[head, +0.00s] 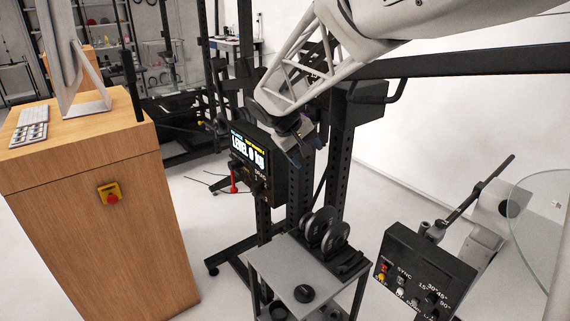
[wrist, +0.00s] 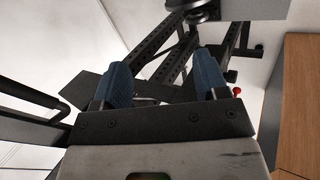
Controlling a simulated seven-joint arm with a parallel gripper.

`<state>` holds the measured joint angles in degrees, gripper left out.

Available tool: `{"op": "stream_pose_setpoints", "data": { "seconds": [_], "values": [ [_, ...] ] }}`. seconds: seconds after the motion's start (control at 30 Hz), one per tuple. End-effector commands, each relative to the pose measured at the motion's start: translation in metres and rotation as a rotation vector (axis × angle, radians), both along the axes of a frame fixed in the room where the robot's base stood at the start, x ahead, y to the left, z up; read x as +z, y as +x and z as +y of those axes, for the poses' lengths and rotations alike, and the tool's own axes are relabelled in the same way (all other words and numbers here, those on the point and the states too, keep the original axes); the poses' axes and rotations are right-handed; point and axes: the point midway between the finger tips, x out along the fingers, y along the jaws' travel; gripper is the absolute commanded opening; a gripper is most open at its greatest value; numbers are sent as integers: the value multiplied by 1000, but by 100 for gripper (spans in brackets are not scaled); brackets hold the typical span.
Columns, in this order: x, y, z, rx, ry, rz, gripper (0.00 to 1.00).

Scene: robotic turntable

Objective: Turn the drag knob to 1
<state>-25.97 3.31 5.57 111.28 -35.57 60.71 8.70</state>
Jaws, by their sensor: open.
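A black console (head: 250,158) with a lit screen, on which I read "LEVEL 0 KG", is mounted on the dark rack. Small dark controls (head: 257,187) sit below its screen. They are too small for me to tell which is the drag knob or where it points. A red handle (head: 233,180) hangs at the console's lower left. My gripper (head: 292,143) is just right of the console in the head view, apart from its controls as far as I can see. Its two blue fingers (wrist: 160,84) are spread and empty in the wrist view.
A wooden cabinet (head: 85,185) with a red button stands left. A small grey table (head: 283,262) with black weight plates (head: 334,236) is below my gripper. A second control box (head: 420,275), marked with angles and "SYNC", stands at right near a glass disc (head: 540,225). Dark rack posts (head: 338,160) stand close by.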

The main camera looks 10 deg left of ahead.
Motion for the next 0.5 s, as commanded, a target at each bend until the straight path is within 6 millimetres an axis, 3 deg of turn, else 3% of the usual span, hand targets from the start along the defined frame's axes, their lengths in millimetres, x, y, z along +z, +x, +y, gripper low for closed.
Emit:
{"op": "stream_pose_setpoints", "data": {
  "seconds": [0.5],
  "values": [
    [-48,77,137,182,-167,-38,67]
  ]
}}
